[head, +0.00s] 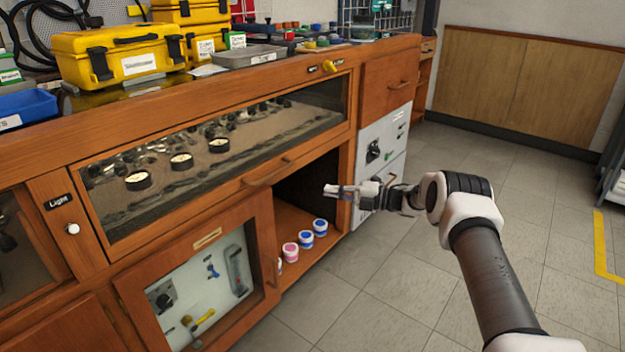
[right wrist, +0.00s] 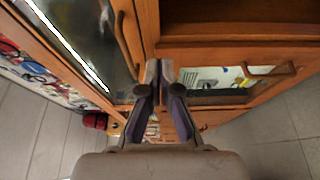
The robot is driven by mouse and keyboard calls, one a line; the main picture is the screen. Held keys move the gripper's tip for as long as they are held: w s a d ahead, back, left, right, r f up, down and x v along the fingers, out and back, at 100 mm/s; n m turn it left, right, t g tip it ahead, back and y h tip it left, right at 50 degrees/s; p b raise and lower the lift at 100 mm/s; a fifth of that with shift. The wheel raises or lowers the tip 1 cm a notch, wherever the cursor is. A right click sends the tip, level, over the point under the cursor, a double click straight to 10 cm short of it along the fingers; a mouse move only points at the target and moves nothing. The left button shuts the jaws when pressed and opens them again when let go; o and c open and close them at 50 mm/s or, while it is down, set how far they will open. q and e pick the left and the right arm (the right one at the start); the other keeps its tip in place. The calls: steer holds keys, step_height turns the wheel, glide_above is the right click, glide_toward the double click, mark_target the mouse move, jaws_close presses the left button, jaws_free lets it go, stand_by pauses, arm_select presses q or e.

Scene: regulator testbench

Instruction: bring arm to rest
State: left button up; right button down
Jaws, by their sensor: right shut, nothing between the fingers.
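My right arm reaches in from the lower right of the head view. Its gripper (head: 328,189) points left, in front of the open compartment of the wooden bench (head: 215,225). The gripper is shut and empty. In the right wrist view the two fingertips (right wrist: 160,71) lie together, with wooden bench fronts and a handle (right wrist: 127,45) beyond them. I cannot tell how far the fingertips are from the bench. My left gripper is not in view.
Several blue and pink capped jars (head: 305,239) stand on the open compartment's floor. A grey panel unit (head: 384,150) stands right of it. Yellow cases (head: 125,58) sit on the bench top. The tiled floor (head: 400,290) around my arm is clear.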

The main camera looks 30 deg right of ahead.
steer(key=shift+a+r, duration=0.1)
steer(key=s+a+f+m+g, duration=0.1)
steer(key=a+f+m, duration=0.3)
steer(key=a, duration=0.7)
steer(key=a+f+m, duration=0.1)
steer(key=a+f, duration=0.5)
steer(key=a, duration=0.6)
steer(key=s+a+f+m+g+h, duration=0.2)
steer(key=s+a+f+m+h, duration=0.2)
steer(key=s+a+f+m, duration=0.5)
steer(key=s+d+f+m+g+h, duration=0.1)
steer(key=s+f+m+g+h, duration=0.2)
steer(key=s, duration=0.7)
steer(key=s+d+f+m+g+h, duration=0.25)
steer(key=s+f, duration=0.25)
steer(key=s, duration=0.5)
steer(key=s+d+m+g+h, duration=0.1)
steer(key=s+d+m+g, duration=0.2)
steer(key=s, duration=0.5)
steer(key=s+d+m+g+h, duration=0.2)
steer(key=s+m, duration=0.2)
steer(key=s, duration=0.4)
step_height(320, 180, up, 38)
steer(key=p, duration=3.7)
steer(key=shift+w+a, duration=0.15)
steer(key=shift+a, duration=0.2)
